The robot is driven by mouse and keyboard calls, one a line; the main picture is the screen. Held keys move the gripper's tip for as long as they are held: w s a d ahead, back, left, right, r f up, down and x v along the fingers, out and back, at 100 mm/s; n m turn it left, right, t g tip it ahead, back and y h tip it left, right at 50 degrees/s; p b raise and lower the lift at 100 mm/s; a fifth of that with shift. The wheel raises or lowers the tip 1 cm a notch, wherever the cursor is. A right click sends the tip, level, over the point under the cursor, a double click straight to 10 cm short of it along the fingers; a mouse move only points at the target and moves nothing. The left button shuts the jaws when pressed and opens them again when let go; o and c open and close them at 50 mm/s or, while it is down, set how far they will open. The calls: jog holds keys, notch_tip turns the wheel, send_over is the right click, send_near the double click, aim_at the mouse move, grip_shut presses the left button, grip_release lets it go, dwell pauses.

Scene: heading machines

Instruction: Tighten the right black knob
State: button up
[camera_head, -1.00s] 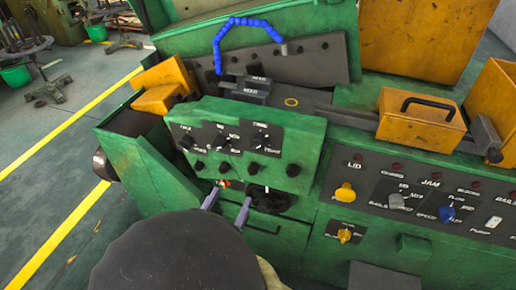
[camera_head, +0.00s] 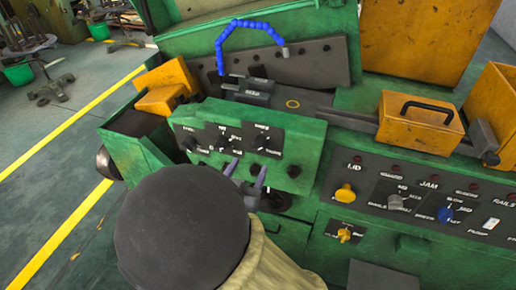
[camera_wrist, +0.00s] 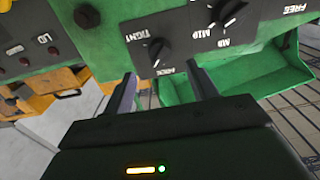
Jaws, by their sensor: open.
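The right black knob (camera_head: 260,142) is the rightmost of the three dial knobs on the green control box. In the wrist view, this black knob (camera_wrist: 157,50) appears upside down, with TIGHT and other labels around it and a white mark on it. I cannot tell exactly where its mark points. My gripper (camera_head: 249,166) is open and empty, just below the knob in the head view. In the wrist view, my open gripper (camera_wrist: 163,80) has one finger on each side of the knob's line, and the knob lies beyond the tips, apart from them.
A green tray (camera_wrist: 255,85) shows in the wrist view. To the right is a panel with a yellow knob (camera_head: 345,193) and a blue knob (camera_head: 445,215). Open floor lies left.

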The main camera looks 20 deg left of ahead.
aim_at(257, 151)
jog(key=w, duration=0.2)
jog(key=w+p, duration=0.1)
jog(key=w, duration=0.4)
jog(key=shift+w+d, duration=0.2)
jog(key=shift+d, duration=0.1)
jog(key=c, duration=1)
jog(key=shift+d, duration=0.15)
jog(key=shift+f, duration=0.1)
